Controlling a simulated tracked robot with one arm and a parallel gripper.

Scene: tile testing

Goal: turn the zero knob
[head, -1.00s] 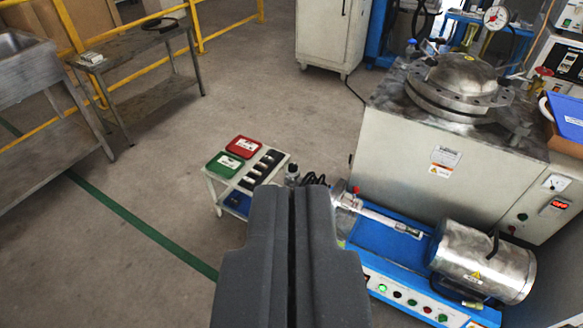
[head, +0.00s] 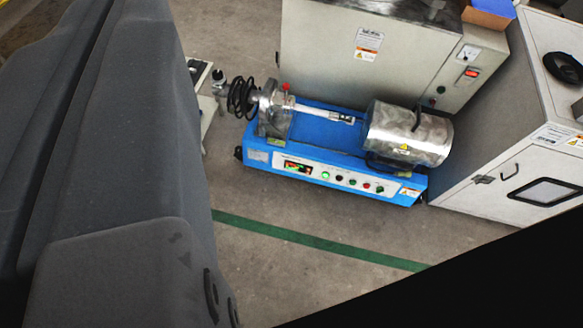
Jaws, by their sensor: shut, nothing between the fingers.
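The blue bench machine (head: 272,171) stands on the floor right of my gripper. Its front panel (head: 315,177) has a small lit display and a row of small round controls, including a black one (head: 339,178), a red one (head: 366,186) and a green one (head: 380,189). They are too small to tell which is the zero knob. My gripper (head: 105,15) fills the left side, very close to the camera. Its two dark grey fingers are shut with only a thin seam between them and hold nothing. It is apart from the panel.
A large grey cabinet (head: 325,60) with a small meter and red display stands behind the blue machine. A white cabinet (head: 530,110) with a dark window is at right. A coiled black cable (head: 242,98) is at the machine's left end. Floor in front, with a green line (head: 300,238), is clear.

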